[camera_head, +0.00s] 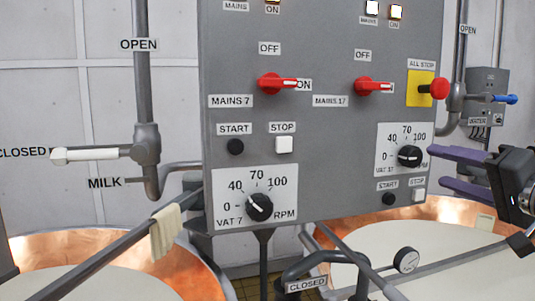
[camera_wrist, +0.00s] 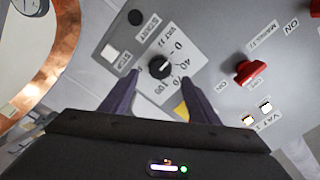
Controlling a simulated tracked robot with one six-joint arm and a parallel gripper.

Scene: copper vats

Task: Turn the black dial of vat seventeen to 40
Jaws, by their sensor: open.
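The black dial of vat 17 (camera_head: 409,156) sits on a white scale plate (camera_head: 388,140) marked 0, 40, 70 and 100, low on the right of the grey panel. In the wrist view, the dial (camera_wrist: 160,67) shows between and slightly beyond the tips of my gripper (camera_wrist: 159,76). No contact is visible.
A red all-stop button (camera_head: 439,88) sticks out above my gripper. The red mains 17 switch (camera_head: 372,86) is turned towards ON. Black start (camera_head: 389,199) and white stop (camera_head: 419,195) buttons are below the dial. The vat 7 dial (camera_head: 260,206) is left. Pipes and copper vats lie below.

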